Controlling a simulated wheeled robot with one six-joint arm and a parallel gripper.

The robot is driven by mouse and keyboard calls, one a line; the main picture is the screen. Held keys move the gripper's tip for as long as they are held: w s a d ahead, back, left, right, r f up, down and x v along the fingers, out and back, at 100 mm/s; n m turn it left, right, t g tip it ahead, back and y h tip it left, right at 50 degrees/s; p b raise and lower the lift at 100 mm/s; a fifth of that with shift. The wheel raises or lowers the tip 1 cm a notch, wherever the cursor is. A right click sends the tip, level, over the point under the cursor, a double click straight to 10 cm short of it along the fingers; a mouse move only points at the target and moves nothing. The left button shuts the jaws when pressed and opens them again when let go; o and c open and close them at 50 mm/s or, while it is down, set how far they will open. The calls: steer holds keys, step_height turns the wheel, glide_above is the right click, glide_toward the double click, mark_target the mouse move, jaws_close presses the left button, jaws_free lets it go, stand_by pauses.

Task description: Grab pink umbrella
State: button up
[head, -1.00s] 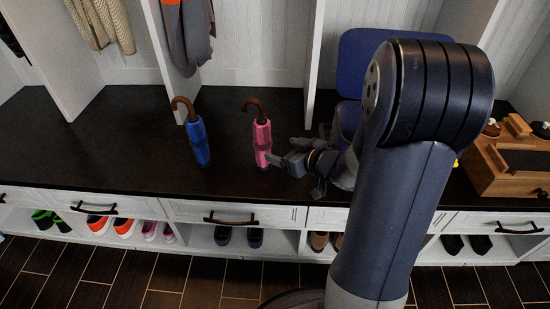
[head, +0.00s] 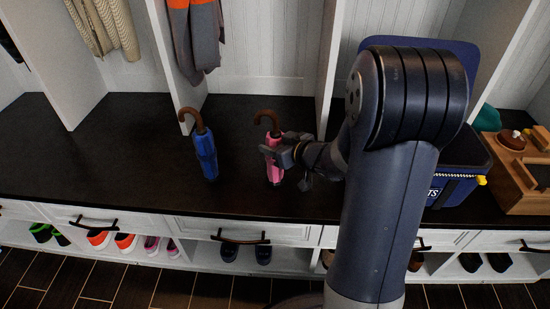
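The pink umbrella (head: 274,171) stands upright on the dark bench top, folded, with its brown curved handle at the top. My gripper (head: 274,148) is at the umbrella's upper body, reaching in from the right. One finger crosses in front of the pink cloth and hides part of it. I cannot tell whether the fingers are closed on the umbrella or only around it. The far finger is partly hidden.
A blue umbrella (head: 206,155) stands on the dark bench (head: 110,150) to the left. A navy bag (head: 462,175) and a wooden box (head: 517,180) are at the right. White dividers rise behind. The bench's left part is clear.

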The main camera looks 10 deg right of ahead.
steer(key=c, duration=1)
